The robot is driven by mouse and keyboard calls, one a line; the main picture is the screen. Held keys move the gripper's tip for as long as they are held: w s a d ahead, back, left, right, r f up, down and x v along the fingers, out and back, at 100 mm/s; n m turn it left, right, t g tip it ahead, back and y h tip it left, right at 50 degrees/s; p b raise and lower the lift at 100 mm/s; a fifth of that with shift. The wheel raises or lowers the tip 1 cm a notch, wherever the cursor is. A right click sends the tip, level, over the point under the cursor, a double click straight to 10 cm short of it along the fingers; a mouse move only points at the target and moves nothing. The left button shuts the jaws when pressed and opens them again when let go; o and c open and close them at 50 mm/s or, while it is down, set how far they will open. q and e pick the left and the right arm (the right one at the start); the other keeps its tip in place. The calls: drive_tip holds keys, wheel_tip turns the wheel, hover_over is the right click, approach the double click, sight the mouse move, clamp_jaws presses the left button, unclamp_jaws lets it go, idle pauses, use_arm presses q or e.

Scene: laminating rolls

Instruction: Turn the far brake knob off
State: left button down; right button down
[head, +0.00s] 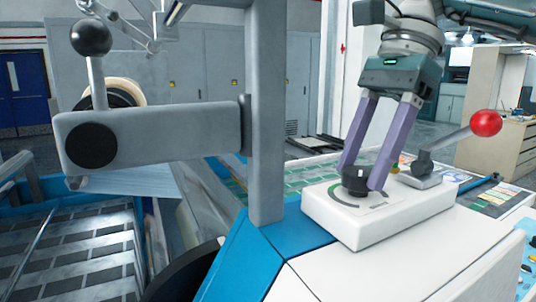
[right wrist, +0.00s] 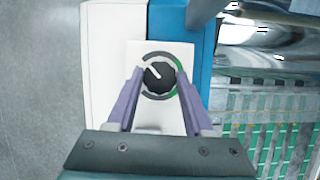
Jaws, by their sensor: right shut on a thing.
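A black brake knob (head: 354,187) sits on top of a white box (head: 405,218) on the machine's right side. It also shows in the right wrist view (right wrist: 161,82), with a white pointer line towards the upper left and a grey and green arc around it. My right gripper (head: 362,178) reaches down from above with its two purple fingers on either side of the knob, shut on it. The fingers in the right wrist view (right wrist: 160,88) flank the knob left and right. My left gripper is in neither view.
A grey upright post (head: 266,110) and a horizontal arm (head: 165,130) with a black-ball lever (head: 91,38) stand to the left. Blue machine framing (head: 240,262) lies below.

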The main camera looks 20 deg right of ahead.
drive_tip(key=shift+n, duration=0.4)
drive_tip(key=shift+c, duration=1.4)
unclamp_jaws()
drive_tip(key=shift+d+r, duration=0.15)
drive_tip(key=shift+r, duration=0.2)
drive_tip(key=v, duration=0.9)
drive_tip(key=shift+w+r, duration=0.1)
